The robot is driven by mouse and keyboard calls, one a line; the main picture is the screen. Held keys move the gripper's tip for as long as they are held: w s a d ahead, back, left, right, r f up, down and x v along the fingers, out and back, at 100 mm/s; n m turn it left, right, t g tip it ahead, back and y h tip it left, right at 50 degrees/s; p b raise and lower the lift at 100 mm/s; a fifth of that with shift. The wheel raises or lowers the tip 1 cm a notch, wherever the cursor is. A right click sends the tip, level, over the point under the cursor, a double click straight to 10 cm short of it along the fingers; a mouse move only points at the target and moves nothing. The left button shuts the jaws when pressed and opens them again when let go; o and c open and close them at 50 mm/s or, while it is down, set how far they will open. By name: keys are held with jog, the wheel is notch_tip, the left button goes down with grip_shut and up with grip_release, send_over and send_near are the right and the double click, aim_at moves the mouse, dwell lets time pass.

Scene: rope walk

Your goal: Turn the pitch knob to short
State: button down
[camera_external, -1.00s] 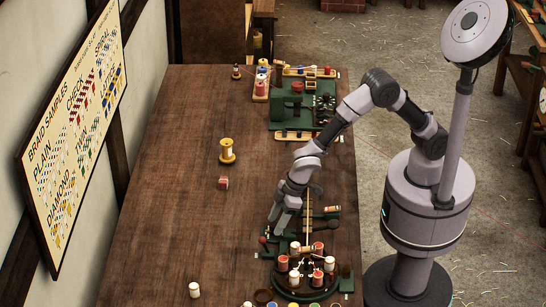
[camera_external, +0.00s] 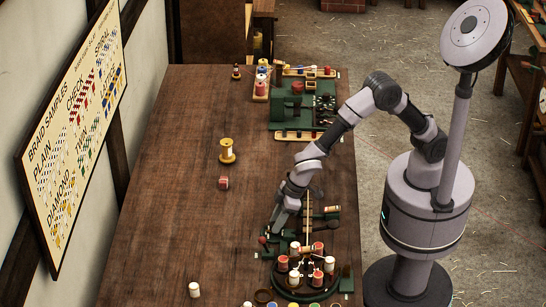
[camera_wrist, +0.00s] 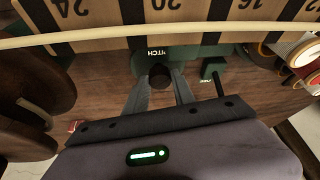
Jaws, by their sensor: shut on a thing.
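The pitch knob (camera_wrist: 158,76) is a dark round knob between my two fingers in the wrist view. The lettering "PITCH" shows on the green plate (camera_wrist: 180,53) just above it, partly cut off by shadow or the cord. My gripper (camera_wrist: 160,95) is shut on the knob, one finger at each side. In the external view my gripper (camera_external: 277,227) is low over the left side of the green braiding machine (camera_external: 268,253), where the knob itself is hidden. Which setting the knob points to cannot be read.
A numbered scale strip (camera_wrist: 185,14) and a pale cord (camera_wrist: 180,32) cross above the knob. Red and white bobbins (camera_external: 283,263) stand on a round carrier close by. A yellow spool (camera_external: 227,152) and a red block (camera_external: 224,182) lie farther up the table. The table's left side is mostly clear.

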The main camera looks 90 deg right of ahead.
jog(key=m+h+b, duration=0.1)
jog(key=m, duration=0.2)
jog(key=shift+a, duration=0.15)
jog(key=shift+a+m+h, duration=0.1)
jog(key=shift+m+h, duration=0.8)
jog(key=shift+m, duration=1.2)
jog(key=c, duration=1.1)
grip_release()
jog(key=shift+o, duration=0.2)
jog(key=p+v, duration=0.6)
jog(key=v, duration=1.1)
jog(key=shift+a+r, duration=0.15)
jog(key=shift+r, duration=0.1)
